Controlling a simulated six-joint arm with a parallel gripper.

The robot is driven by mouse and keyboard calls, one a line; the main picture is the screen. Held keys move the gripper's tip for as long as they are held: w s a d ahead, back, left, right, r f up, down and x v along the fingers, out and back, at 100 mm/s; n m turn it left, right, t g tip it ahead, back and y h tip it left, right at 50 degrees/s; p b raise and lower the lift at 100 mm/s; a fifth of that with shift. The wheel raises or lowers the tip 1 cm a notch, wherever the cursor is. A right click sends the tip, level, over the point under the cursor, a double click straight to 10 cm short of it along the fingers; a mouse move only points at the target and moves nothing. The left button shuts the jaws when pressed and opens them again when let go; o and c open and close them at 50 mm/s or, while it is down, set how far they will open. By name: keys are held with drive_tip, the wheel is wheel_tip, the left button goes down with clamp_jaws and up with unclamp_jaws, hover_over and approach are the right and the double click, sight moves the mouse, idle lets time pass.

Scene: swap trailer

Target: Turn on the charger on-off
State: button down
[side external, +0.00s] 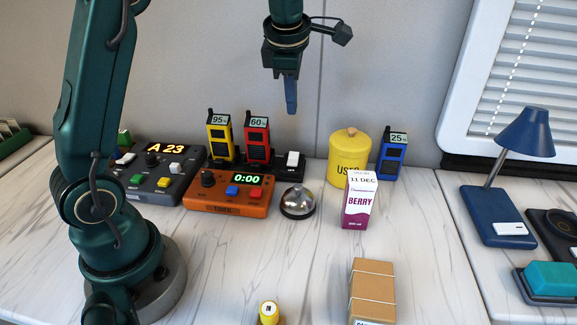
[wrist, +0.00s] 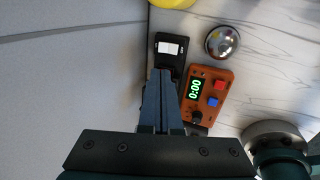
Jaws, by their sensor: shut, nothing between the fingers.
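The charger is a black base (side external: 284,172) at the back of the counter against the wall. A white on-off switch (side external: 292,158) sits at its right end. The switch also shows in the wrist view (wrist: 168,47), on the black charger end just beyond my fingertips. A yellow radio reading 95% (side external: 220,139) and a red radio reading 60% (side external: 257,138) stand in the charger. My gripper (side external: 291,110) is shut and empty, pointing down above the switch, clearly apart from it. In the wrist view my fingers (wrist: 160,72) hide much of the charger and the radios.
An orange timer (side external: 230,192) and a silver bell (side external: 298,202) stand in front of the charger. A yellow canister (side external: 349,148), a blue radio reading 25% (side external: 391,156) and a berry carton (side external: 360,202) stand to the right. A grey console (side external: 155,175) is at left.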

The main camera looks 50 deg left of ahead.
sight(295, 153)
drive_tip(key=x, duration=1.3)
drive_tip(key=shift+a+f, duration=0.1)
drive_tip(key=shift+f, duration=0.2)
drive_tip(key=shift+w+a+f, duration=0.1)
drive_tip(key=shift+w+f, duration=0.05)
drive_tip(key=shift+f, duration=0.05)
drive_tip(key=shift+s+d+r, duration=0.1)
drive_tip(key=shift+s+d, duration=0.45)
drive_tip(key=shift+d, duration=0.05)
drive_tip(key=shift+r, duration=0.1)
drive_tip(key=w+a+v, duration=0.1)
drive_tip(key=v, duration=1.2)
drive_tip(key=shift+r, duration=0.7)
